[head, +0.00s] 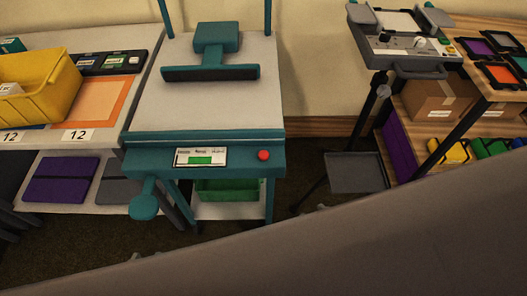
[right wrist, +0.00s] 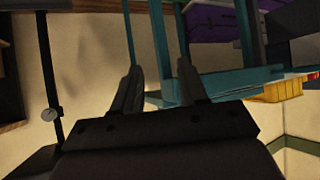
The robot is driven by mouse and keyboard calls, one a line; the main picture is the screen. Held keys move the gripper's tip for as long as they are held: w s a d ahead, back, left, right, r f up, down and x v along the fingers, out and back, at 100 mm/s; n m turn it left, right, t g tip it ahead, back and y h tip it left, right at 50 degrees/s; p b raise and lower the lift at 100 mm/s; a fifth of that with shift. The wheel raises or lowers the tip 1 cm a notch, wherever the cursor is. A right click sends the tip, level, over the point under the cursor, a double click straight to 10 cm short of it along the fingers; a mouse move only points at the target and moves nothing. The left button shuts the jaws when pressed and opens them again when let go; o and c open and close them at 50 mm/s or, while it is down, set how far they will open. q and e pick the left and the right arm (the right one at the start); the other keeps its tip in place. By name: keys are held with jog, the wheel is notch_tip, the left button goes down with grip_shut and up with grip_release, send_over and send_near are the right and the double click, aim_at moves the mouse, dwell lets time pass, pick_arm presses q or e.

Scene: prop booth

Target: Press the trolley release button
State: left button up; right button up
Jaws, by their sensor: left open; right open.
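A round red button (head: 263,155) sits on the right of the front panel of a teal trolley-like stand (head: 135,159) in the head view. To its left on the panel is a white label plate (head: 201,157) with a green patch. A teal knob or lever (head: 144,205) hangs below the panel's left end. No gripper shows in the head view, and nothing covers the button. My right gripper (right wrist: 158,85) shows in the right wrist view, open with nothing between its fingers. Teal frame bars show behind and beside it. The button is not visible there.
A table with a yellow bin (head: 62,95) stands left. A green bin (head: 228,190) sits low in the stand. A tripod-mounted control unit (head: 405,48) and a shelf with a cardboard box (head: 435,100) stand right. A plain dark surface I cannot identify hides the lower right.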

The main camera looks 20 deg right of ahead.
jog(key=shift+c, duration=0.3)
grip_shut()
dwell(1.4)
